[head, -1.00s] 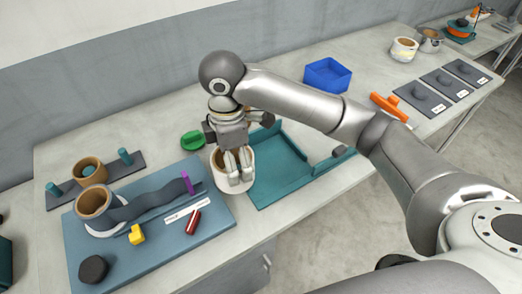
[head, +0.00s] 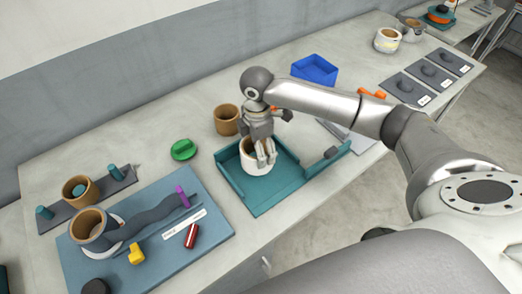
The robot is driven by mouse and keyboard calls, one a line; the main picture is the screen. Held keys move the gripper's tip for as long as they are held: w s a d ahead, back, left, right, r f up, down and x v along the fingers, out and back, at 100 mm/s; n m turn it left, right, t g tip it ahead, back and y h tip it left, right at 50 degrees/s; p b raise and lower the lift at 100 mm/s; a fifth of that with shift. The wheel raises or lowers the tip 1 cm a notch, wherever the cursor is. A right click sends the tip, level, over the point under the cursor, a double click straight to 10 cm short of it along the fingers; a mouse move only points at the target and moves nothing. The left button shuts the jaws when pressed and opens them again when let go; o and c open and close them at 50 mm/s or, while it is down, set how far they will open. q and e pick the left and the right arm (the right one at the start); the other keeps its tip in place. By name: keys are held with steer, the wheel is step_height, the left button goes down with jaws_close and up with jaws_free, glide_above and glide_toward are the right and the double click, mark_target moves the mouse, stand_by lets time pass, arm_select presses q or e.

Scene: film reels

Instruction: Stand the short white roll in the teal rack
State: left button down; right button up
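The short white roll (head: 253,168), with a brown core, is upright over the left part of the teal rack (head: 290,187), a flat tray with raised walls. I cannot tell whether its underside touches the rack floor. My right gripper (head: 266,160) comes down from above, with its fingers at the roll's near right wall, and appears shut on it. The fingers hide part of the roll's opening. My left gripper is not in view.
A blue mat (head: 205,236) with a film roll (head: 88,226) and small pieces lies at the left. A green puck (head: 183,150) and brown core (head: 228,119) stand behind the rack. A blue bin (head: 315,70) and grey plates (head: 403,88) are farther back. The rack's right part is clear.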

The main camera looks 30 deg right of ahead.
steer(key=f, duration=0.2)
steer(key=d+f, duration=0.1)
steer(key=f, duration=0.1)
steer(key=shift+w+d+f+p, duration=0.1)
steer(key=shift+d+p, duration=0.05)
steer(key=shift+p, duration=0.25)
steer(key=shift+f, duration=0.15)
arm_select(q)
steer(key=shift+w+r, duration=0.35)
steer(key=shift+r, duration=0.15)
arm_select(e)
steer(key=o, duration=1)
steer(key=shift+f, duration=0.15)
arm_select(q)
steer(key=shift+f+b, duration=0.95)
steer(key=shift+b, duration=0.05)
arm_select(e)
step_height(320, 180, up, 12)
steer(key=shift+r, duration=0.2)
